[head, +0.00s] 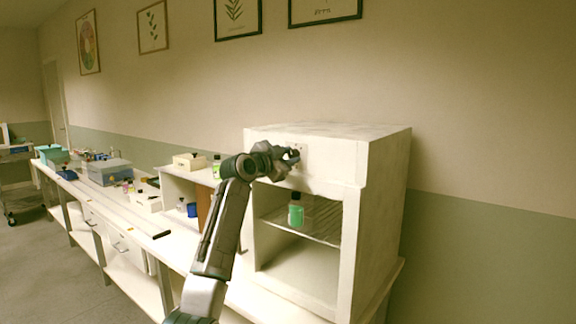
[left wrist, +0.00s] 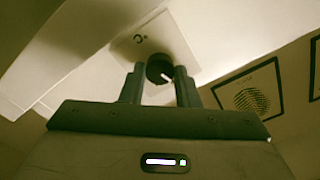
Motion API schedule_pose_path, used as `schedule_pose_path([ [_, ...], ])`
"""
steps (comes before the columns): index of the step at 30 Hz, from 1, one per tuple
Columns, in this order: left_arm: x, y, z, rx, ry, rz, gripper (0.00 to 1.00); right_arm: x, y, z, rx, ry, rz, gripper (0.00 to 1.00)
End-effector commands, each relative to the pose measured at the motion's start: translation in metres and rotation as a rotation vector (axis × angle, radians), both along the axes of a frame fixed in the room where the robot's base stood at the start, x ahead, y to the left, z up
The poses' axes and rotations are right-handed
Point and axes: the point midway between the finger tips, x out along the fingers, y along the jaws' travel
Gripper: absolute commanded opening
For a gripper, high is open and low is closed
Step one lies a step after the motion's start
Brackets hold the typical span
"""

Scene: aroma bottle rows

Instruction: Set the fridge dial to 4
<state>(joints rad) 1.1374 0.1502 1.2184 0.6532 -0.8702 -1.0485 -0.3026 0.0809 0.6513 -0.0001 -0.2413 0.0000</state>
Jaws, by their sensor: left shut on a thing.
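The white fridge (head: 382,190) stands at the right end of the bench, open at the front. My left gripper (head: 292,156) is at the pale dial plate on its upper front panel. In the left wrist view, the dark round dial (left wrist: 159,68) with a white pointer line sits between the two fingers of the left gripper (left wrist: 160,82), which is shut on it. A mark that looks like a 3 shows on the plate (left wrist: 170,38) beside the dial. Other numbers are hidden or too small to read. My right gripper is not in view.
A green bottle (head: 296,213) with a dark cap stands on the wire shelf (head: 325,229) inside the fridge. Another green bottle (head: 217,168) stands left of my arm. Boxes, including a grey one (head: 110,172), and small items occupy the long bench to the left.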

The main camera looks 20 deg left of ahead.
Motion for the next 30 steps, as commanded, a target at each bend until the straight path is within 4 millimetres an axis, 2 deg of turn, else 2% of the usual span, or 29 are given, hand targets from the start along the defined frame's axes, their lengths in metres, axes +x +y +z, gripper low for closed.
schedule_pose_path([
  [1, 0.000, 0.000, -0.003, 0.040, -0.015, -0.001, 0.06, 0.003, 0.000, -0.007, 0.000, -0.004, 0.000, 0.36],
  [6, 0.000, -0.001, -0.003, 0.192, -0.070, -0.001, 0.06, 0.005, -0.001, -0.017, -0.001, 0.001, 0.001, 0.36],
  [18, 0.000, -0.001, -0.003, 0.549, -0.198, -0.001, 0.06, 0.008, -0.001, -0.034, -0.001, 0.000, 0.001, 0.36],
  [24, 0.000, -0.001, -0.003, 0.721, -0.259, -0.002, 0.06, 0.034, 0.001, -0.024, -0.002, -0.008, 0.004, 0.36],
  [30, 0.000, -0.001, -0.003, 0.867, -0.312, -0.002, 0.06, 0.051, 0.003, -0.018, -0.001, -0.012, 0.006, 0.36],
])
